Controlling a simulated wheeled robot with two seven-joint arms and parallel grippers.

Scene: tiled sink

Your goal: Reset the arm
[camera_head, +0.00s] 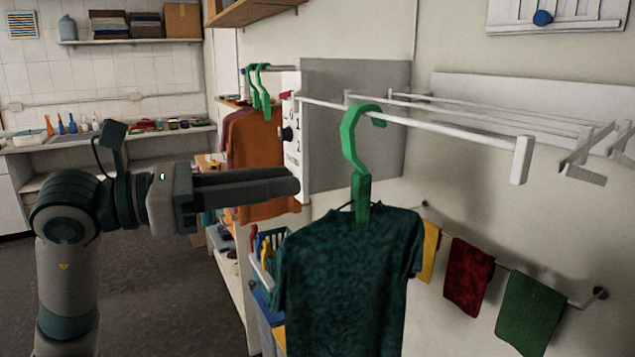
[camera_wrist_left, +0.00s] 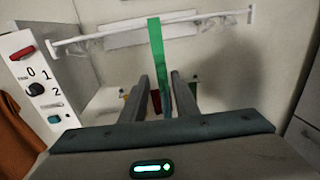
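My left gripper (camera_head: 292,186) reaches in from the left in the head view, its long dark fingers pointing right. Its fingertips stop short of a green hanger (camera_head: 361,190), with a visible gap. The hanger is hooked over a white rail (camera_head: 430,124) and carries a dark green T-shirt (camera_head: 350,265). In the left wrist view the gripper (camera_wrist_left: 161,78) has its two fingers apart. The green hanger (camera_wrist_left: 156,45) shows there as an upright strip in line with the gap between them; the fingers do not grip it. My right gripper is not in view.
A white drying rack (camera_head: 500,115) juts from the right wall. Small cloths, including a red one (camera_head: 468,277), hang on a lower bar. An orange shirt (camera_head: 262,150) hangs behind the gripper near a white control panel (camera_head: 291,140). Open floor (camera_head: 180,290) lies at left.

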